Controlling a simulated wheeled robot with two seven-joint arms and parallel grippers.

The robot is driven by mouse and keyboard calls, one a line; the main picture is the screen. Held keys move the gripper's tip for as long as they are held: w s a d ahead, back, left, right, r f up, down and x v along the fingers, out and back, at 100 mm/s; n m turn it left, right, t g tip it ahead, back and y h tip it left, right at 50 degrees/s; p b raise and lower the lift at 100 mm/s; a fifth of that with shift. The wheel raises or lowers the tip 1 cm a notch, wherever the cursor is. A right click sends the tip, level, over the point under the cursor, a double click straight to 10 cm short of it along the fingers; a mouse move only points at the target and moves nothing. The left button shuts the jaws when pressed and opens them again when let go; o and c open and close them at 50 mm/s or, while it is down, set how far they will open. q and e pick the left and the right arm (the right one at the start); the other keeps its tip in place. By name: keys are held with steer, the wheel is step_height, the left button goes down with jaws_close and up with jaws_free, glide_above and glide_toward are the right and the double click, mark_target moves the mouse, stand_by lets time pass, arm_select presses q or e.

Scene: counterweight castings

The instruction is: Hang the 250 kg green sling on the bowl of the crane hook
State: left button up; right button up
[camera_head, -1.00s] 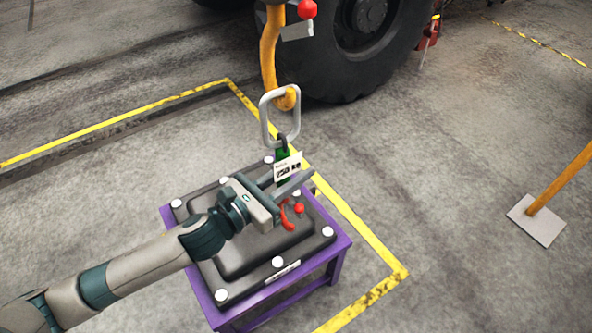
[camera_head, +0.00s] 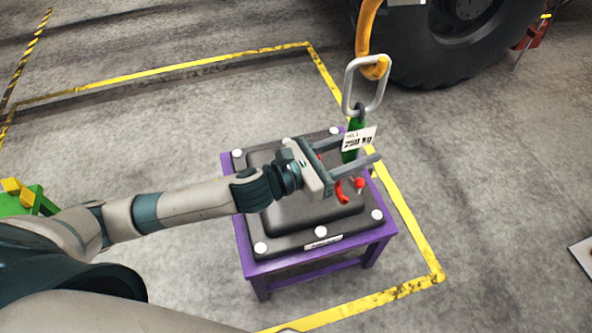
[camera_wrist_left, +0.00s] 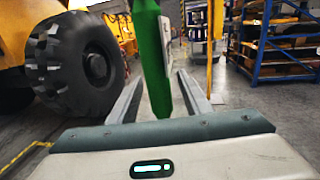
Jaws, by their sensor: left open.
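The green sling (camera_head: 351,156) hangs upright with a white 250 kg tag (camera_head: 359,139) on it. Its grey steel ring (camera_head: 350,88) is looped around the bowl of the orange crane hook (camera_head: 376,68). My left gripper (camera_head: 364,149) is open, with one finger on each side of the green strap. In the left wrist view the green strap (camera_wrist_left: 152,60) stands between the two spread fingers, with a gap to each. A red hook (camera_head: 342,193) shows below the fingers; its link to the sling is partly hidden. My right gripper is out of view.
A dark casting (camera_head: 290,228) with white knobs lies on a purple stand (camera_head: 262,266) below the gripper. A large black tyre (camera_head: 430,60) is behind the hook. Yellow floor lines (camera_head: 410,220) surround the stand. Blue shelving (camera_wrist_left: 262,50) stands at right in the wrist view.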

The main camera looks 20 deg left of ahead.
arm_select(q)
steer(key=b+v, duration=0.4)
steer(key=v, duration=1.1)
steer(key=shift+s+a+b, duration=0.25)
steer(key=shift+s+b, duration=0.05)
